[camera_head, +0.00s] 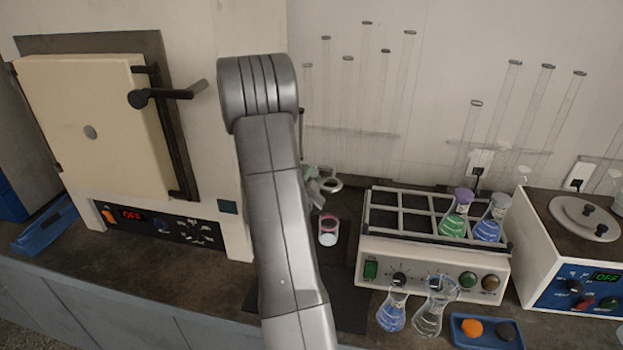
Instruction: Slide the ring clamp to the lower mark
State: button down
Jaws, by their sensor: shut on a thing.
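The ring clamp (332,184) shows as a small pale ring just right of my arm, in front of the wall. Its inner part and most of the stand's dark rod (301,125) are hidden behind my arm. My gripper (314,180) is at the clamp's inner end, mostly hidden by the arm, and is shut on the clamp. The ring is above a small glass vessel (328,238) with a pink rim. I cannot make out any marks on the rod.
A cream furnace (90,135) with a projecting handle stands left. A shaker with a rack (430,262) holds flasks at right. Two flasks (392,312) and a blue tray (487,335) are near the front. A hotplate-like device (570,250) stands far right.

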notch_tip(320, 180, down, 9)
jog(key=b, duration=1.1)
jog(key=c, duration=1.2)
grip_release()
jog(key=b+v, duration=0.2)
jog(key=v, duration=1.2)
jog(key=shift+b, duration=0.3)
jog(key=shift+w+f, duration=0.1)
jog(key=shift+w, duration=0.05)
